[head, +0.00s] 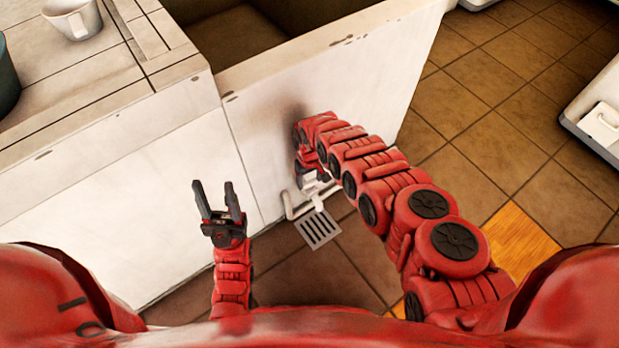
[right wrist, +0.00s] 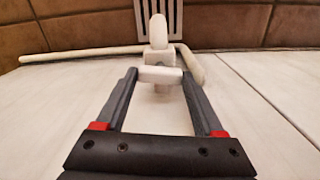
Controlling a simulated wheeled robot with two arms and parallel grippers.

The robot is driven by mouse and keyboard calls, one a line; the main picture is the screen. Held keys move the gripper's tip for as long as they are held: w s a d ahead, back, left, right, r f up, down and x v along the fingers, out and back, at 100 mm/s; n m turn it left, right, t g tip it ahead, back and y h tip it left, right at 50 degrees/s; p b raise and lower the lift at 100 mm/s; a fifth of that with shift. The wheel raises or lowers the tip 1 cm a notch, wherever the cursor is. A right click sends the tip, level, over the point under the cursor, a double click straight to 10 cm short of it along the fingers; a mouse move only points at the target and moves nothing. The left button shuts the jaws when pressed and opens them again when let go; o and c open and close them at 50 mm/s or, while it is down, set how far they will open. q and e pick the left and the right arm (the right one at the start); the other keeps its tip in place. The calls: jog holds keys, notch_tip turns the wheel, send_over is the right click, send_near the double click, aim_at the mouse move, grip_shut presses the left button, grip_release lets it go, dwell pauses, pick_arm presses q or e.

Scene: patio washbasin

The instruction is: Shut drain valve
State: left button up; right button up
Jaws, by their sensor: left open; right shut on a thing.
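The white drain valve (head: 312,186) is low on the front of the washbasin, mostly hidden behind my right arm in the head view. In the right wrist view its handle (right wrist: 160,74) is a short white bar lying crosswise between my fingertips. My right gripper (right wrist: 159,82) is shut on this handle, one finger at each end. The white valve body (right wrist: 158,32) stands just beyond the handle, joined to a thin pipe (right wrist: 90,53). My left gripper (head: 214,188) is open and empty, in front of the basin's left part, away from the valve.
A metal floor grate (head: 317,229) lies under the pipe outlet. The white basin front (head: 350,75) rises behind the valve. A white mug (head: 72,18) stands on the counter at upper left. Brown tiled floor (head: 480,110) is clear to the right, up to a white unit (head: 600,122).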

jog(key=m, duration=0.2)
jog(key=shift+m+p, duration=0.3)
jog(key=shift+p, duration=0.1)
jog(key=shift+a+m, duration=0.1)
jog(key=shift+m, duration=1.7)
jog(key=m, duration=0.9)
jog(key=shift+m, duration=0.6)
jog(key=o, duration=1.4)
